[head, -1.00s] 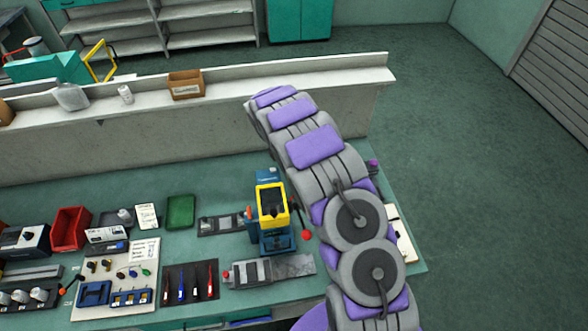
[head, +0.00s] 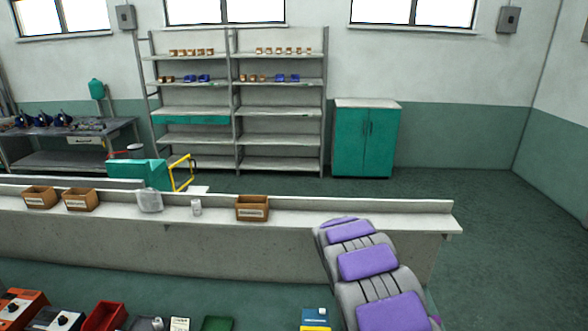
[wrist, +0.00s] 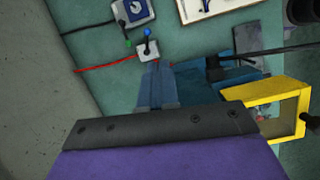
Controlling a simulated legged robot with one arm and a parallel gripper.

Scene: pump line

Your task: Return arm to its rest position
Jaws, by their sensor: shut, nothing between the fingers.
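My arm (head: 365,265), grey with purple pads, rises from the lower right of the head view over the workbench. Its gripper end is hidden there. In the wrist view, my gripper (wrist: 158,72) shows beyond a dark bolted plate and purple housing, its fingers together with nothing between them. It is above the bench, close to a small white switch box (wrist: 148,51). A blue device with a yellow frame (wrist: 262,93) is to its right. In the head view, only the top of this device (head: 315,318) shows at the bottom edge.
A grey ledge (head: 330,213) runs behind the bench, carrying cardboard boxes (head: 252,208) and a small white container (head: 196,207). A red bin (head: 104,317) is at the lower left. Shelves and a green cabinet (head: 365,140) stand at the back. The floor at right is clear.

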